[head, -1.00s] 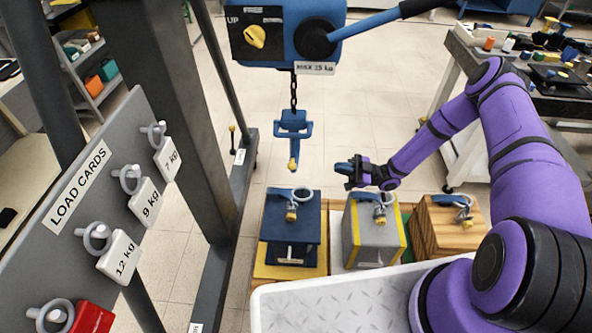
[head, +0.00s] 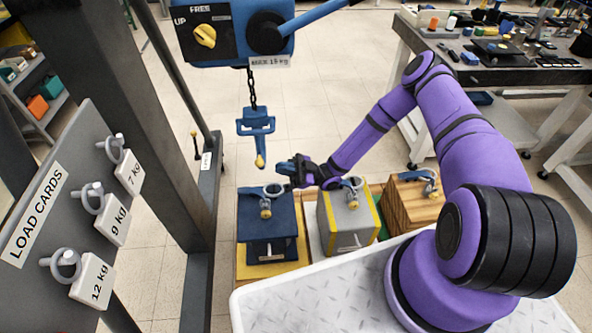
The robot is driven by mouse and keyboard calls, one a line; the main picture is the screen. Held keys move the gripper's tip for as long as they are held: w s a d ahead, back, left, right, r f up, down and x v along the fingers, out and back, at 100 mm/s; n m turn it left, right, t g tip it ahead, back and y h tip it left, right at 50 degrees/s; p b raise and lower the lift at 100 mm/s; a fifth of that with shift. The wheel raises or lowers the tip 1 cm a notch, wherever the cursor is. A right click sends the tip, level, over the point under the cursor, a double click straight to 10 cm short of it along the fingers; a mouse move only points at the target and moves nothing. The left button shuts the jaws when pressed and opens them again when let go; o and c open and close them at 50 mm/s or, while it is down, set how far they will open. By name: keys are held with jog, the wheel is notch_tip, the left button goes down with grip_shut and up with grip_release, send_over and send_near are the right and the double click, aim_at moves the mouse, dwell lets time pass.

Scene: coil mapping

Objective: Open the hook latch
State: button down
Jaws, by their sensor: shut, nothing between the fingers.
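A blue hook with a crossbar and a yellow tip (head: 257,126) hangs on a dark chain below the blue hoist (head: 235,35). Its latch is too small to make out, so I cannot tell whether it is open or shut. My gripper (head: 285,168) is shut and empty. It is just right of and slightly below the hook in the picture, apart from it as far as I can see, and above the gap between the dark blue block and the grey block.
Below stand a dark blue block (head: 268,222), a grey block with yellow edges (head: 346,226) and a wooden block (head: 414,206), each with a ring on top. A grey post (head: 150,130) and a load card board (head: 60,215) stand left. A workbench (head: 480,70) is at the back right.

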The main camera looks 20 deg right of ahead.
aim_at(259, 153)
jog(key=shift+x, duration=2.1)
jog(key=shift+r, duration=0.1)
